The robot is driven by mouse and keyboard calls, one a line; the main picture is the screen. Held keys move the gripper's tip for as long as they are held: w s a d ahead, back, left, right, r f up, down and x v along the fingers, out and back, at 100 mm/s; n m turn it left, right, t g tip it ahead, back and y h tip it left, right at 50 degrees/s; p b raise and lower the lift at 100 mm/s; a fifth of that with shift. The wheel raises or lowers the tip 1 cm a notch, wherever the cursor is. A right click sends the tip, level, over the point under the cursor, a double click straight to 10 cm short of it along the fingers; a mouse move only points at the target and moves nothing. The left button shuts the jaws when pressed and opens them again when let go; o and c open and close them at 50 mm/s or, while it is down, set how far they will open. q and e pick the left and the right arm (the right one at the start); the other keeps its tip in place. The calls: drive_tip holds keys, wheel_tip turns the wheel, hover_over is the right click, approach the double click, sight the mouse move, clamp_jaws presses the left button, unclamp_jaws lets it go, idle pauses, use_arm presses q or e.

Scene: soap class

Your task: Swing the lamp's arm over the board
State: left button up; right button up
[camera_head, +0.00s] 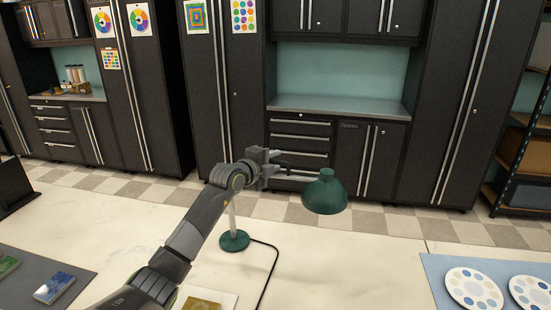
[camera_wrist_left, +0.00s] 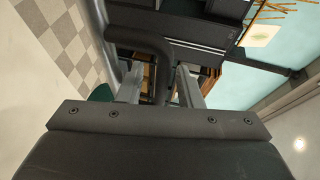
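The lamp has a green round base (camera_head: 233,241), a pale upright pole (camera_head: 232,215) and a green shade (camera_head: 325,192). Its pale arm (camera_head: 297,178) reaches right from near my left gripper to the shade, which hangs over the far table edge. My left gripper (camera_head: 279,159) is beside the arm's near end. In the left wrist view, its fingers (camera_wrist_left: 160,85) stand apart with a dark curved bar (camera_wrist_left: 150,45) showing between them; contact is not clear. Part of the green shade (camera_wrist_left: 101,92) shows at the left there. A pale board (camera_head: 222,297) is partly hidden by my left arm. My right gripper is out of view.
A brown block (camera_head: 201,304) lies on the pale board. A grey mat (camera_head: 75,283) holds soap-like blocks at left; a blue mat (camera_head: 436,270) holds round palettes (camera_head: 473,289) at right. A black cord (camera_head: 270,275) runs from the lamp base. The table's middle right is clear.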

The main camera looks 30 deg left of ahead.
use_arm(q)
drive_tip(key=shift+w+d+f, duration=0.1)
drive_tip(key=shift+w+f, duration=0.05)
drive_tip(key=shift+w, duration=0.45)
clamp_jaws()
